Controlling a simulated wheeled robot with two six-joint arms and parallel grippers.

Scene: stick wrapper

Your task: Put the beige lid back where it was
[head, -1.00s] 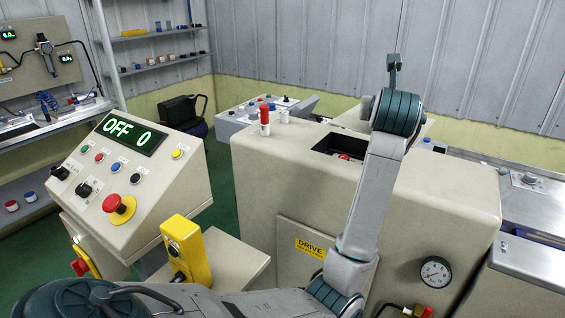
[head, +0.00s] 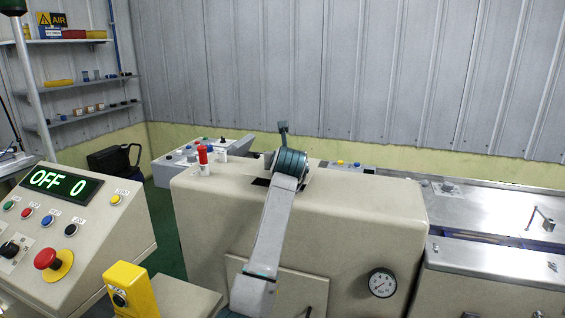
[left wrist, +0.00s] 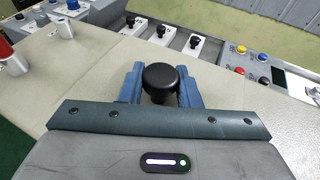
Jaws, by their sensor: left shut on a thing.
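My left gripper (left wrist: 161,76) has its blue fingers shut on a round black knob (left wrist: 163,84), in the left wrist view. The beige lid under the knob is mostly hidden by the wrist, and I cannot make out its outline against the beige top around it. In the head view my left arm reaches up over the beige machine (head: 330,212), and its wrist hides the gripper. Part of the dark opening (head: 261,182) in the machine top shows just left of the wrist. I cannot tell the gap between lid and opening. My right gripper is out of view.
A red-topped post (head: 203,155) stands on the machine's left end. A control console (head: 75,225) reading OFF 0 and a yellow switch box (head: 131,288) are at left. A pressure gauge (head: 382,283) is on the machine front. A metal bench (head: 480,205) extends right.

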